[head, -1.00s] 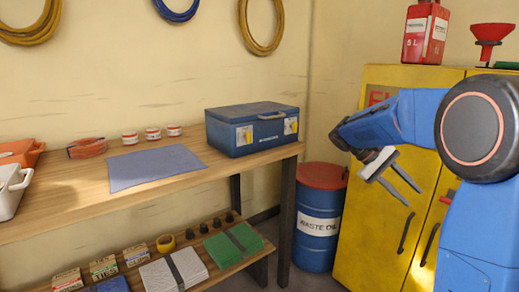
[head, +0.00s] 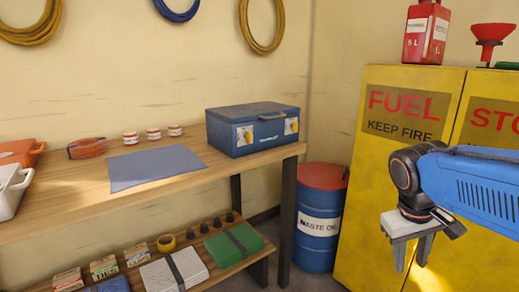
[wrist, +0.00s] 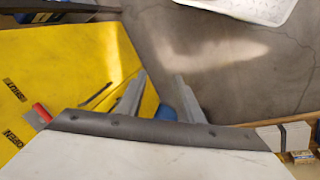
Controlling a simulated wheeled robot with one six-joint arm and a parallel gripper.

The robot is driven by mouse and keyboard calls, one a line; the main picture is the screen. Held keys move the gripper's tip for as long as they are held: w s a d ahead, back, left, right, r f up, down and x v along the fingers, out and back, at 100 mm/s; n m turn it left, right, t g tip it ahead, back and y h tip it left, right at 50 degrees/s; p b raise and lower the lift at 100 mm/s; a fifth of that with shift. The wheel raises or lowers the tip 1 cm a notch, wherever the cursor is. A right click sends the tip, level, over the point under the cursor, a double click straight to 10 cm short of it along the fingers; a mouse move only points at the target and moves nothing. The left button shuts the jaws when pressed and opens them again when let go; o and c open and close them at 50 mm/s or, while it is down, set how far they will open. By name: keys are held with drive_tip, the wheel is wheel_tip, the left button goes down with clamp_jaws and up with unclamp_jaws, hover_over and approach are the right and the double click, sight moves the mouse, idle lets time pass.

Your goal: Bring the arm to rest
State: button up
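My gripper (head: 412,252) hangs fingers-down in front of the yellow fuel cabinet (head: 358,200), at the right of the head view. Its two fingers are apart with nothing between them. In the wrist view my gripper (wrist: 162,92) also shows its fingers spread, with the grey floor (wrist: 230,65) and part of the cabinet (wrist: 70,60) beyond. My blue arm reaches in from the right edge of the head view.
A wooden workbench (head: 60,200) at left bears a blue toolbox (head: 255,128) and a blue-grey mat (head: 155,167). A waste oil drum (head: 318,225) stands between bench and cabinet. A red can (head: 426,32) and red funnel (head: 490,38) sit on the cabinet.

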drive_tip(key=s+a+f+t+y, duration=0.2)
drive_tip(key=s+a+f+t, duration=0.1)
drive_tip(key=s, duration=0.4)
drive_tip(key=a+f, duration=0.1)
drive_tip(key=a, duration=0.1)
drive_tip(key=shift+s+a+f+m+t+y, duration=0.2)
drive_tip(key=shift+a+m+t+y, duration=0.1)
drive_tip(key=shift+m+y, duration=0.1)
idle(0.4)
